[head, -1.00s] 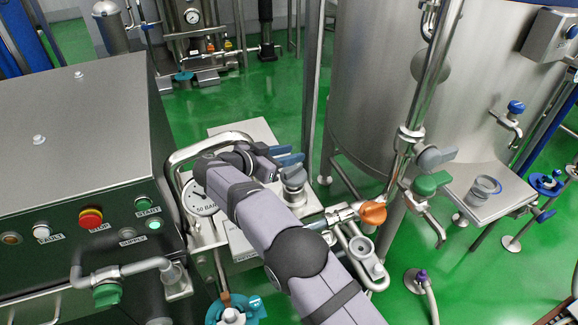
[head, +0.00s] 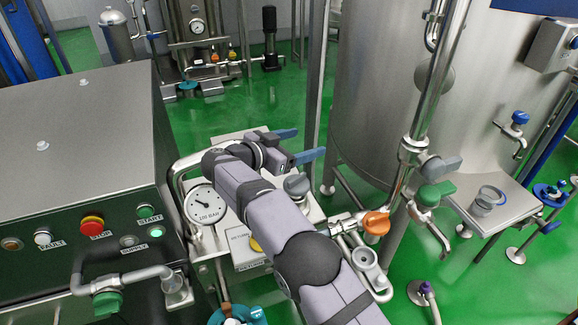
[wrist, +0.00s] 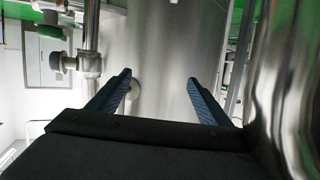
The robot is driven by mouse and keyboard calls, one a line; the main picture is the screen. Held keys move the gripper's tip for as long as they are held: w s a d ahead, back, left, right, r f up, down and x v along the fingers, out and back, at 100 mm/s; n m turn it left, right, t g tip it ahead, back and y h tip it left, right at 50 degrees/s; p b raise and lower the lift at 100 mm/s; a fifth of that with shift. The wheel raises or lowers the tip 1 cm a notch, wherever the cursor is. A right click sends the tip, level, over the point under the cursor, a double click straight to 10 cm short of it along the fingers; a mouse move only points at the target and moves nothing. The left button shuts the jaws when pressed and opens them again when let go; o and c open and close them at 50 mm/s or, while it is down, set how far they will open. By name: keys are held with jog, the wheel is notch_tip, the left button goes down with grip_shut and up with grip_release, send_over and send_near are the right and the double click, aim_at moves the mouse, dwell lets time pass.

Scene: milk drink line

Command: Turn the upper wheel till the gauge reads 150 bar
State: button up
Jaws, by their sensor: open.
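The round white gauge (head: 205,204) stands at the right end of the dark cabinet. Its dial and needle show, with a number and "BAR" below, but the digits are too small to read surely. A grey knob-like wheel (head: 297,186) stands on the metal block, partly behind my arm; I cannot tell if it is the upper wheel. A teal wheel (head: 238,315) shows low down at the bottom edge. My gripper (head: 296,145) is open and empty, above and behind the grey knob, apart from it. In the wrist view the two blue fingers (wrist: 158,82) are wide apart with nothing between them.
A large steel tank (head: 385,110) stands behind and right of my gripper. A vertical pipe with an orange handle (head: 375,223) and a green handle (head: 436,192) is to the right. A bent metal rail (head: 180,168) is beside the gauge. The cabinet (head: 75,150) fills the left.

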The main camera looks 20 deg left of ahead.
aim_at(298, 181)
jog(key=w+d+r+n+t+y+b, duration=0.2)
jog(key=w+d+r+n+t+y, duration=0.2)
jog(key=w+r+n+t+y, duration=0.45)
jog(key=s+f+n+g+y, duration=0.3)
jog(key=f+g+y, duration=0.1)
jog(key=f, duration=0.3)
jog(key=s+a+f+n+g+y+b, duration=0.1)
jog(key=s+f+n+g+y, duration=0.2)
jog(key=f+g+y, duration=0.2)
jog(key=s+a+f+n+g+y+b, duration=0.1)
jog(key=s+f+n+g+y, duration=0.3)
jog(key=f, duration=0.5)
jog(key=shift+f+g+y, duration=0.15)
jog(key=shift+g+y, duration=0.3)
jog(key=shift+g, duration=0.6)
jog(key=shift+s+d+f+b, duration=0.1)
jog(key=shift+d+f+b, duration=0.05)
jog(key=shift+f+b, duration=0.15)
jog(key=shift+r, duration=0.1)
